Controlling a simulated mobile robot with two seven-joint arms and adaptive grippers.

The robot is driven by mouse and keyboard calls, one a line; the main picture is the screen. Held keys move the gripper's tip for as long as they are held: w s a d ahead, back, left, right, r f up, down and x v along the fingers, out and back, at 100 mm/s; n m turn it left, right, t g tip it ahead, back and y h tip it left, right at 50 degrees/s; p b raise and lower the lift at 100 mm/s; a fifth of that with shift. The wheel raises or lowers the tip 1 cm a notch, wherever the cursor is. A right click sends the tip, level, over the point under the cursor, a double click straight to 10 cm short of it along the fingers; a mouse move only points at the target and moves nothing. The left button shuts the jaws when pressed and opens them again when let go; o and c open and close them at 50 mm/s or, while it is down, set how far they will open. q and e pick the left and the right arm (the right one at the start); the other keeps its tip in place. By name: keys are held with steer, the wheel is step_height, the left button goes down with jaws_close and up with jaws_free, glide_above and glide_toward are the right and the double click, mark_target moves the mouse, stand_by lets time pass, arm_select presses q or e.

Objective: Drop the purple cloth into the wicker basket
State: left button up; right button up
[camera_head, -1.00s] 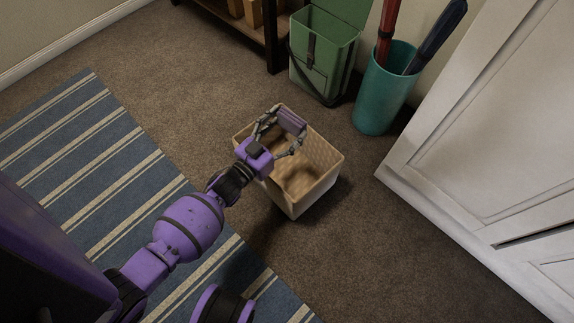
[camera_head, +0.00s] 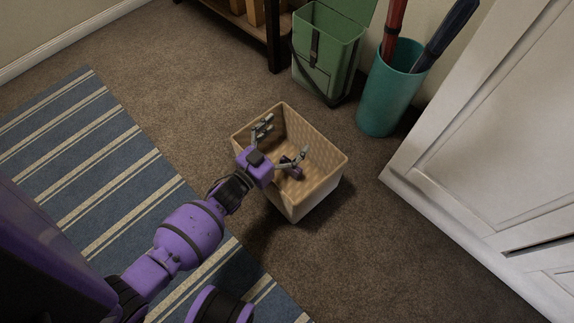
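The wicker basket (camera_head: 325,188) is a light tan, open-topped box standing on the brown carpet in the middle of the view. The purple cloth (camera_head: 293,171) lies inside the basket, partly hidden behind a finger of my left gripper. My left gripper (camera_head: 284,143) is over the basket's opening with its fingers spread wide apart and nothing between them. A purple rounded part of my own body shows at the bottom edge. My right gripper is not in view.
A green bin (camera_head: 327,62) with its lid up and a teal umbrella stand (camera_head: 388,103) with a red and a dark umbrella stand behind the basket. A white door (camera_head: 490,130) is at the right. A blue striped rug (camera_head: 95,160) lies at the left. Carpet around the basket is clear.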

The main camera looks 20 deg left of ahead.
arm_select(q)
steer(key=v, duration=1.2)
stand_by(0.4)
